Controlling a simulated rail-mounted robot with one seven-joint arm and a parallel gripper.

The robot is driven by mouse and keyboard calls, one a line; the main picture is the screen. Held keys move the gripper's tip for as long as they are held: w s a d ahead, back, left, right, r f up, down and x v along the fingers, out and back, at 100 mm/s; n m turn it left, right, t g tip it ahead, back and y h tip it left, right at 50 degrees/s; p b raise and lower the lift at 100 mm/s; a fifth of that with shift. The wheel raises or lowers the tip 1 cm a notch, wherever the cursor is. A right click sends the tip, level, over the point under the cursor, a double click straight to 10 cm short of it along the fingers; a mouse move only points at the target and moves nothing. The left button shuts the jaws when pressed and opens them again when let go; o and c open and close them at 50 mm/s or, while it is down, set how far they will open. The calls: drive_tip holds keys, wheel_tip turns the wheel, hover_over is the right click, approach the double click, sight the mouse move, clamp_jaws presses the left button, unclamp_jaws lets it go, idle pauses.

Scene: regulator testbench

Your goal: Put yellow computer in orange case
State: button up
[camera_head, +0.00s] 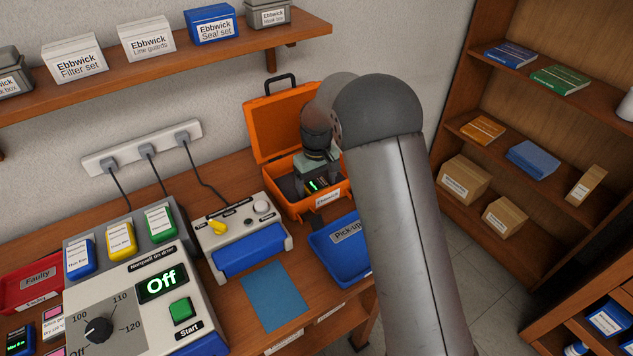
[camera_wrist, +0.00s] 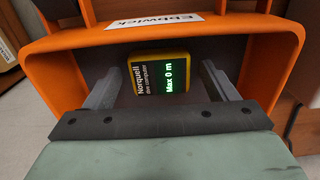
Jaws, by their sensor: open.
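The orange case (camera_head: 273,125) stands open at the back of the workbench, its lid tilted up. In the wrist view its orange rim (camera_wrist: 285,50) surrounds a dark grey interior. The yellow computer (camera_wrist: 161,74), with a black face and a green "Max 0 m" readout, is inside the case. My gripper (camera_wrist: 160,70) reaches into the case and is open, with one finger on each side of the computer and a visible gap to each. In the head view my gripper (camera_head: 313,186) is partly hidden by my arm, and a small green glow shows between its fingers.
A blue "Pick-up" tray (camera_head: 325,257) lies in front of the case, partly behind my arm. A grey device (camera_head: 240,232) with a yellow knob, a blue mat (camera_head: 274,296), a test unit reading "Off" (camera_head: 140,310) and a red "Faulty" tray (camera_head: 30,283) fill the bench's left.

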sight(317, 185)
wheel_tip(317, 185, up, 12)
drive_tip(key=b, duration=0.1)
drive_tip(key=s+d+r+m, duration=0.35)
drive_tip(key=s+d, duration=0.75)
drive_tip(key=s, duration=0.4)
drive_tip(key=s+d+f+m, duration=0.1)
drive_tip(key=s+d+f, duration=0.1)
drive_tip(key=s, duration=0.7)
drive_tip(key=s+d+f+m, duration=0.2)
drive_tip(key=s+d, duration=0.1)
drive_tip(key=s, duration=0.6)
drive_tip(key=shift+s, duration=0.25)
drive_tip(key=shift+a+r, duration=0.1)
